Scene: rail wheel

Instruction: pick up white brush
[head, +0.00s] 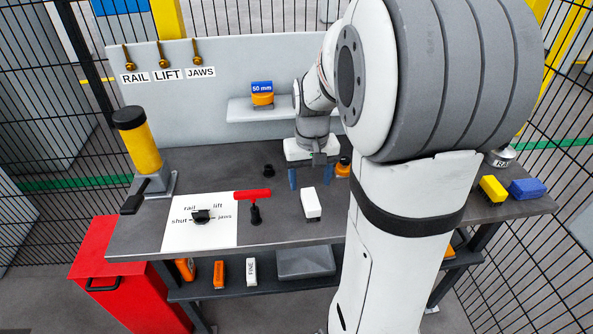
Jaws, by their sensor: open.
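The white brush (312,203) lies on the dark grey bench top (272,223), a white block with a thin dark edge at its lower end. It is apart from my gripper. My gripper (309,181) is open and points down just behind the brush, with blue fingertips. One finger shows left of the brush's far end and the other near its right side. Nothing is seen between the fingers. How high the fingertips are above the bench I cannot tell.
A red T-handle (253,202) stands left of the brush. A selector on a white panel (185,237) lies further left. An orange item (343,168) is close right of my gripper. Yellow (492,189) and blue (527,189) brushes lie at the right. My arm hides the bench's middle right.

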